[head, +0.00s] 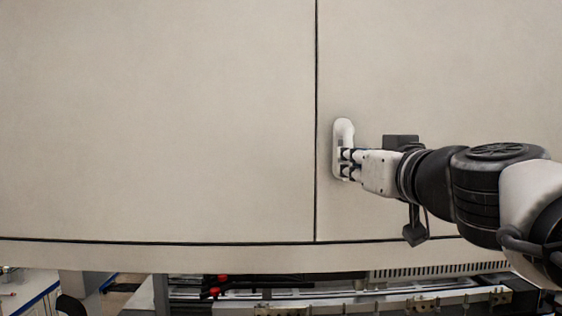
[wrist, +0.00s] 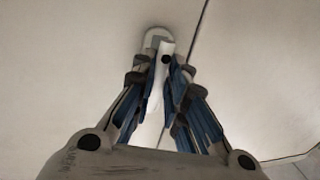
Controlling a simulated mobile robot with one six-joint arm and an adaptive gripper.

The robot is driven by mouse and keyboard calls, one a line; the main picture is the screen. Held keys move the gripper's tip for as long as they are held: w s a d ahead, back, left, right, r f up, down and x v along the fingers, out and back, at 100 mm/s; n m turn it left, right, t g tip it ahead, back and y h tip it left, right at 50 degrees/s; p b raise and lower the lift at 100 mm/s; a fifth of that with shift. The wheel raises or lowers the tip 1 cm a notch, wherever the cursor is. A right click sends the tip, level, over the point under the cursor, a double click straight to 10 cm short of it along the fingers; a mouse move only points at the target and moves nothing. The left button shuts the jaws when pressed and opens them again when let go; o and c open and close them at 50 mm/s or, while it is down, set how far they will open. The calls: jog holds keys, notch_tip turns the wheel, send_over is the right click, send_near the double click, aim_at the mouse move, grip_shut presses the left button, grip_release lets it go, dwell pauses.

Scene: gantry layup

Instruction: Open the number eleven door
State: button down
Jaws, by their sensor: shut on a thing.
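A large beige door panel (head: 450,70) fills the right of the head view, with no number visible on it. Its white oval handle (head: 343,130) sits close to the panel's left edge. My gripper (head: 346,163) reaches in from the right and is shut on the handle's lower part. In the wrist view the blue-padded fingers of my gripper (wrist: 168,90) close around the white handle (wrist: 157,38). The handle's lower part is partly hidden by the fingers. The door lies flush with the panel beside it.
Another beige panel (head: 160,120) lies left of a dark vertical seam. A horizontal seam runs below both panels, above a beige lower rim (head: 180,257). Under it are metal rails (head: 390,302) and red-ended parts. A blue-edged white bench (head: 25,290) shows at lower left.

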jog(key=shift+d+n+b, duration=0.15)
jog(key=shift+n+b, duration=0.15)
jog(key=shift+b, duration=0.1)
jog(key=n+g+h+b, duration=0.25)
jog(key=n+b, duration=0.35)
jog(key=n, duration=0.8)
send_near(383, 130)
jog(key=shift+t+h, duration=0.35)
jog(key=shift+w+a+f, duration=0.65)
jog(key=shift+w+a, duration=0.1)
jog(key=shift+a, duration=0.1)
jog(key=shift+w+a+f, duration=0.7)
jog(key=shift+w+a, duration=0.05)
jog(key=shift+a, duration=0.15)
jog(key=shift+s+r+n, duration=0.1)
jog(key=shift+n, duration=0.2)
